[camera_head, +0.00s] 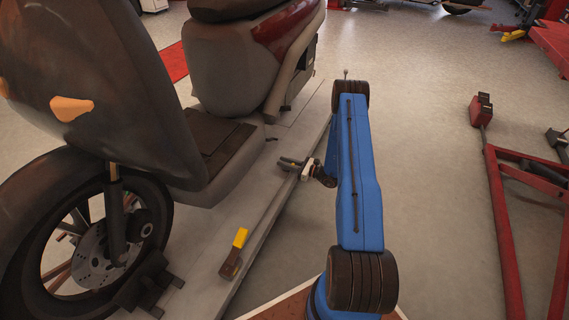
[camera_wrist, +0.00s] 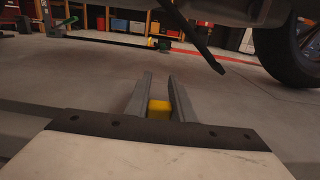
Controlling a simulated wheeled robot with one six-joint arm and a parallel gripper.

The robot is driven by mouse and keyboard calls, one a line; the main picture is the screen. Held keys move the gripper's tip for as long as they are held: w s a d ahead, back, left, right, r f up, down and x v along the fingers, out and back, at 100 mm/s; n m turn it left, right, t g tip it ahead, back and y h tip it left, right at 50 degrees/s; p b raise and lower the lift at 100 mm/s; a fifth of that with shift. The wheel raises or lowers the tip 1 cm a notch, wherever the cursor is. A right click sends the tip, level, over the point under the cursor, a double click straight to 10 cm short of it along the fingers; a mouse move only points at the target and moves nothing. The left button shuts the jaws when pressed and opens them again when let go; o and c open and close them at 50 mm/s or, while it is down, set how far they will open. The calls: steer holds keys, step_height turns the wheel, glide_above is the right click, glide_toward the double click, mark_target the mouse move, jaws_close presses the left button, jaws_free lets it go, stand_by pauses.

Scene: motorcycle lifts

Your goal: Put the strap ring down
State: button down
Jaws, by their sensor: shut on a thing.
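My gripper (camera_head: 291,162) reaches out over the right side of the grey lift platform (camera_head: 225,225), beside the scooter (camera_head: 110,85). In the wrist view my gripper (camera_wrist: 158,92) has its two grey fingers on either side of a small yellow thing, the strap ring (camera_wrist: 159,109). The fingers are shut on it. Only its yellow face shows, and the ring shape cannot be made out. In the head view the strap ring cannot be told apart at the fingertips. I cannot tell whether it touches the platform.
A yellow and brown piece (camera_head: 235,255) lies on the platform near its right edge. The scooter's front wheel (camera_head: 85,230) stands at the left. A red lift frame (camera_head: 500,220) stands at the right.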

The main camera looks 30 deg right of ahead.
steer(key=shift+f, duration=0.15)
steer(key=c, duration=1.5)
jaws_free()
steer(key=shift+c, duration=0.2)
